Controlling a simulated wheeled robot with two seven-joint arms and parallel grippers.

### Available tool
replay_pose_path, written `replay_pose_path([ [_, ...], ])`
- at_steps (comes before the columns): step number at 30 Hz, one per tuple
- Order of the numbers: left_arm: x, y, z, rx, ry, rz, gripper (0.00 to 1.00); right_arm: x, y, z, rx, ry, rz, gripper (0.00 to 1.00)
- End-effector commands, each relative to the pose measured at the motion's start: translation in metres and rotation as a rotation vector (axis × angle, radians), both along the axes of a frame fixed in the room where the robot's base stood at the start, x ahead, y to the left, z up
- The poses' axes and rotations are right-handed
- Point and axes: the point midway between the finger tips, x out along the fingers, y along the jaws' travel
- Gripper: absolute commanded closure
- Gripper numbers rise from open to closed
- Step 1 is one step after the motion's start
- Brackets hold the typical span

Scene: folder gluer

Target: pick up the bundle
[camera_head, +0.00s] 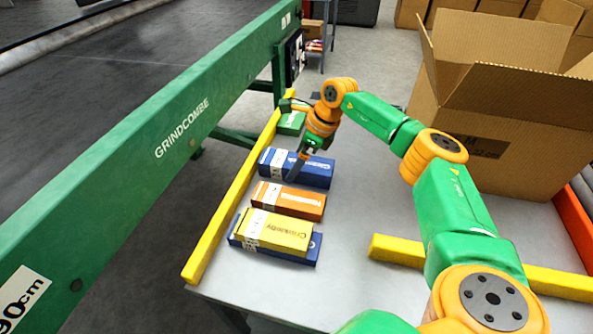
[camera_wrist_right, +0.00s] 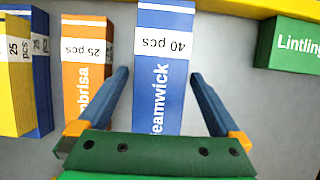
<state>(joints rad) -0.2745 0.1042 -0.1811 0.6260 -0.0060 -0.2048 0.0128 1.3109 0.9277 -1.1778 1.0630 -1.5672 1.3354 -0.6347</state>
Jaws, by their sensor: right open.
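My right gripper (camera_head: 297,166) is over a blue bundle (camera_head: 314,170) on the grey table. In the right wrist view the open jaws (camera_wrist_right: 158,78) lie either side of this blue bundle (camera_wrist_right: 165,75), labelled "40 pcs", with a gap on both sides. An orange bundle (camera_head: 288,201) lies beside it, labelled "25 pcs" in the wrist view (camera_wrist_right: 86,45). A yellow bundle (camera_head: 272,231) lies on another blue bundle (camera_head: 313,256). A green bundle (camera_head: 291,123) lies at the far end. My left gripper is not in view.
A yellow rail (camera_head: 225,219) runs along the table's left edge, beside the green Grindcombe conveyor frame (camera_head: 165,135). A large open cardboard box (camera_head: 500,140) stands at the right. A second yellow bar (camera_head: 400,251) lies near the front. The middle of the table (camera_head: 345,215) is clear.

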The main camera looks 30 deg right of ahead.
Motion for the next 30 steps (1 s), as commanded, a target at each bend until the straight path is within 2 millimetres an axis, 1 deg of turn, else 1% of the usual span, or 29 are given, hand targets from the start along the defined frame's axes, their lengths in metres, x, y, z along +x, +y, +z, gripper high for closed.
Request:
replay_pose_path([
  [1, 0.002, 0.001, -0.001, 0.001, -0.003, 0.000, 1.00, 0.001, 0.001, -0.003, 0.000, 0.001, 0.001, 0.00],
  [6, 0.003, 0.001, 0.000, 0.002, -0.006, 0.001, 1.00, 0.001, 0.001, -0.003, 0.000, 0.000, 0.000, 0.00],
  [7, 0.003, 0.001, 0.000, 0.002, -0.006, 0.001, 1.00, 0.001, 0.001, -0.003, 0.001, -0.001, 0.000, 0.03],
  [8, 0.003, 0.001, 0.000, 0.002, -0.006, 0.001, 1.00, 0.001, 0.001, -0.003, 0.001, -0.001, 0.000, 0.11],
  [9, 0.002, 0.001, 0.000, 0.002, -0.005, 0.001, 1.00, 0.001, 0.001, -0.003, 0.001, -0.001, 0.000, 0.22],
  [11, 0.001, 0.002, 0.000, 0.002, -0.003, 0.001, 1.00, 0.001, 0.001, -0.003, 0.001, -0.001, 0.000, 0.38],
  [12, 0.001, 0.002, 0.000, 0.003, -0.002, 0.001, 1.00, 0.001, 0.001, -0.003, 0.001, -0.001, 0.000, 0.49],
  [14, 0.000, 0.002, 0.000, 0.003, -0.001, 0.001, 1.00, 0.001, 0.001, -0.003, 0.001, -0.001, 0.000, 0.65],
  [15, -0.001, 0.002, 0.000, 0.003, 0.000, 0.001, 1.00, 0.001, 0.001, -0.003, 0.001, -0.001, 0.000, 0.76],
  [18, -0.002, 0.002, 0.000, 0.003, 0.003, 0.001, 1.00, 0.001, 0.001, -0.002, 0.002, -0.002, 0.000, 0.99],
  [23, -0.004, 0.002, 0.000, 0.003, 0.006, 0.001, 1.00, 0.001, 0.001, -0.002, 0.002, -0.002, 0.000, 0.99],
  [25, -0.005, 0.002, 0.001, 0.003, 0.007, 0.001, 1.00, 0.002, 0.001, 0.003, 0.002, -0.004, 0.000, 0.99],
  [26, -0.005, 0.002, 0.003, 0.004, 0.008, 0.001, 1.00, 0.002, 0.001, 0.009, 0.002, -0.006, 0.000, 0.99],
  [29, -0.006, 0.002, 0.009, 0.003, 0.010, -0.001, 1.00, 0.003, 0.001, 0.035, 0.003, -0.008, 0.000, 0.99],
  [30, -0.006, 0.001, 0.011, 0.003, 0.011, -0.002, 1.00, 0.003, 0.001, 0.047, 0.003, -0.008, 0.001, 0.99],
])
